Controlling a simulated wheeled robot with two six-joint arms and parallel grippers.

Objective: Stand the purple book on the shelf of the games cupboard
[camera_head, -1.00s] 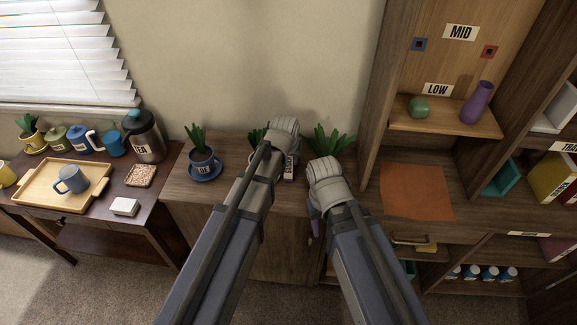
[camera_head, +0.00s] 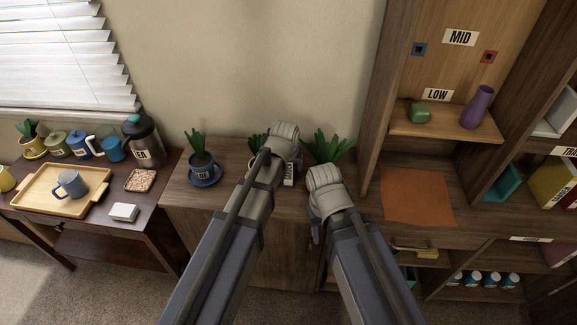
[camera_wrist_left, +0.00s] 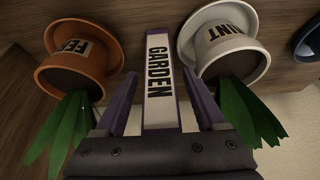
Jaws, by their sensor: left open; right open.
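A book with a pale spine label reading GARDEN (camera_wrist_left: 159,85) stands between two plant pots in the left wrist view, with purple showing beside the label. In the head view only its label (camera_head: 289,173) shows past my left gripper (camera_head: 284,142). In the left wrist view, my left gripper (camera_wrist_left: 160,108) is open with its fingers on either side of the book; I cannot tell if they touch it. My right gripper (camera_head: 322,200) is open and empty in front of the low cabinet. A tall wooden shelf unit (camera_head: 376,110) stands at right; I cannot read which part is the games cupboard.
An orange pot (camera_wrist_left: 75,62) and a white pot (camera_wrist_left: 225,45) flank the book closely. A blue pot (camera_head: 203,165) stands further left. The LOW shelf (camera_head: 445,125) holds a green object (camera_head: 420,112) and a purple vase (camera_head: 478,106). An orange mat (camera_head: 418,192) lies bare below.

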